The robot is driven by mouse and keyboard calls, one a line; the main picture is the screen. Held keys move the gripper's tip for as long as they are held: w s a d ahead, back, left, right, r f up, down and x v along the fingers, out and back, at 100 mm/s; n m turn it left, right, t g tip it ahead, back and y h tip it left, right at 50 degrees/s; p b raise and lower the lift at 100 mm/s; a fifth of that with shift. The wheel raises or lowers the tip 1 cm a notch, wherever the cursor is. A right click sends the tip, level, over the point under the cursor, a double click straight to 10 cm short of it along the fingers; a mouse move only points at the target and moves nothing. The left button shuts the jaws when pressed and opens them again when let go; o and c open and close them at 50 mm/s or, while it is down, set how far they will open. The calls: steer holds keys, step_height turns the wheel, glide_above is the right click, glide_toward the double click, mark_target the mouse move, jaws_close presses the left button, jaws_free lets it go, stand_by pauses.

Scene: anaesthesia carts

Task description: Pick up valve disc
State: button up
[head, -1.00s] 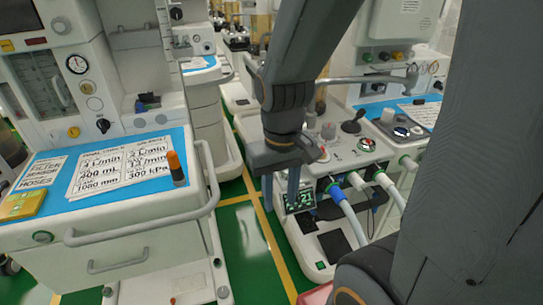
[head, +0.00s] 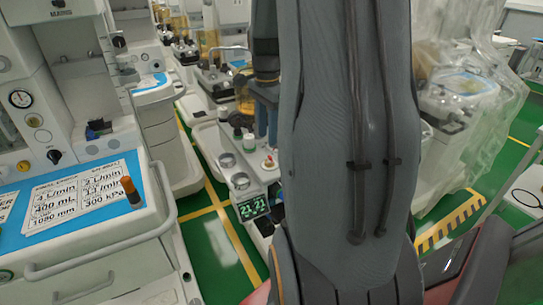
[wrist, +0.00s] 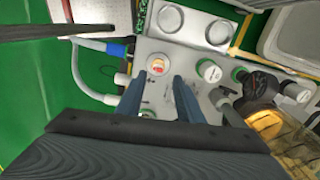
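My gripper (wrist: 160,100) is open, with its two blue-grey fingers apart and nothing visible between them. It points down over the top of a white anaesthesia machine. In the head view my gripper (head: 265,125) is partly hidden by my arm. A small round white piece with an orange-red centre (wrist: 157,65) lies just beyond the fingertips in the wrist view. It also shows in the head view (head: 269,162). It may be the valve disc, but I cannot tell for sure. Two round silver-rimmed fittings (wrist: 170,18) (wrist: 218,31) sit beyond it.
White and green-ringed ports (wrist: 209,71) and a black-and-amber part (wrist: 262,100) stand right of the fingers. A blue-ended hose (wrist: 115,49) is at left. A cart with a blue top (head: 40,212) stands left. A plastic-covered machine (head: 465,95) is at right. Green floor separates them.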

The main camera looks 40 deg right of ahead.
mark_target(271, 159)
steer(key=shift+d+f, duration=0.1)
steer(key=shift+d, duration=0.35)
steer(key=shift+f+m, duration=0.3)
steer(key=shift+f, duration=0.1)
steer(key=shift+s+f+p, duration=0.1)
steer(key=shift+f+p, duration=0.85)
steer(key=shift+f, duration=2.35)
jaws_close()
